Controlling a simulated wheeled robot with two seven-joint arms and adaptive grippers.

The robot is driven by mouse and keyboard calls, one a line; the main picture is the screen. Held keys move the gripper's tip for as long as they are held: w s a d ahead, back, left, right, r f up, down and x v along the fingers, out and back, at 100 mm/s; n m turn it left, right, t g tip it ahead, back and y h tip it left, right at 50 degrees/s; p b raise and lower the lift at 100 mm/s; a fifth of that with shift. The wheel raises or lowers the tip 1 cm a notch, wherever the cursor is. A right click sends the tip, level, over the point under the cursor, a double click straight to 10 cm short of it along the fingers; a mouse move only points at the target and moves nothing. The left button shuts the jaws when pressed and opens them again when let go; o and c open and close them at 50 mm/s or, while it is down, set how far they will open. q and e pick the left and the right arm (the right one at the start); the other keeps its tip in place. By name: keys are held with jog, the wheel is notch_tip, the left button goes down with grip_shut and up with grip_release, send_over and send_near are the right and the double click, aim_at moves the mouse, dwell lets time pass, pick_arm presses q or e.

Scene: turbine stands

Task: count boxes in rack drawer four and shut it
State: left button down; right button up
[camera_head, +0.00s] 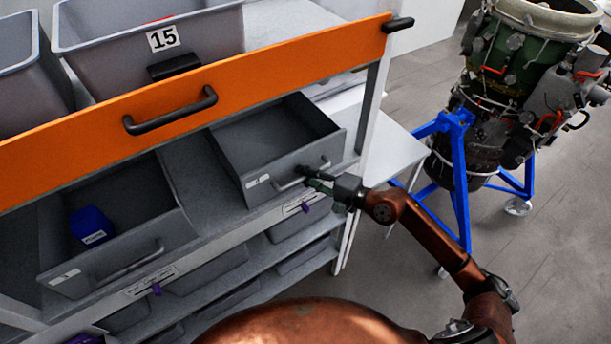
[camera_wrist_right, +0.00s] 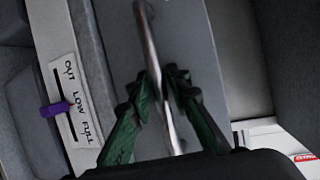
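An open grey drawer (camera_head: 262,141) stands out of the rack on the right, and the part of its floor that shows is bare. Its number label is too small to read. My right gripper (camera_head: 312,178) is at the drawer's front, its green fingers on both sides of the bar handle (camera_head: 288,185). In the right wrist view the fingertips (camera_wrist_right: 160,80) close in against the handle (camera_wrist_right: 152,45). A second open drawer (camera_head: 120,255) to the left holds a blue box (camera_head: 91,226). My left gripper is not in view.
An orange rail (camera_head: 200,85) with a black handle crosses above the drawers. A grey bin marked 15 (camera_head: 210,30) sits above it. Below the drawer, a level label has a purple slider (camera_wrist_right: 55,109) near LOW. A turbine on a blue stand (camera_head: 460,170) stands right.

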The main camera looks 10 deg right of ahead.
jog(key=v, duration=1.2)
dwell(0.3)
